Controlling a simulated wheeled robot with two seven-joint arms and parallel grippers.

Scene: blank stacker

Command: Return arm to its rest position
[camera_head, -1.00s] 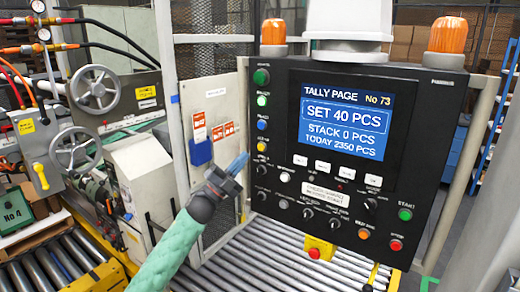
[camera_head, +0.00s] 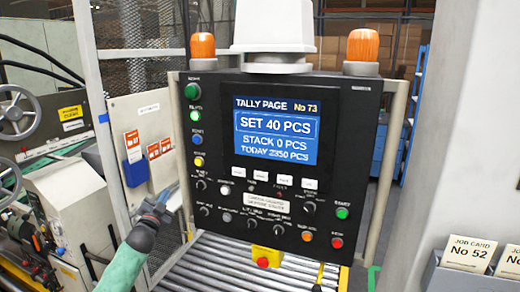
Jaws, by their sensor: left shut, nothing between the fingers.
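My left gripper (camera_head: 158,204) shows at the lower left in the head view, at the end of my green-sleeved left arm. Its fingers are shut and hold nothing. It is apart from the black control panel (camera_head: 225,168), near the panel's lower left edge. The panel's blue screen (camera_head: 276,132) reads TALLY PAGE No 73, SET 40 PCS, STACK 0 PCS, TODAY 2350 PCS. My right gripper is not in view.
A roller conveyor (camera_head: 215,262) runs below the panel. A yellow box with a red button (camera_head: 264,257) hangs under the panel. Machinery with handwheels (camera_head: 40,105) stands at the left. A grey holder with job cards (camera_head: 455,278) is at the lower right.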

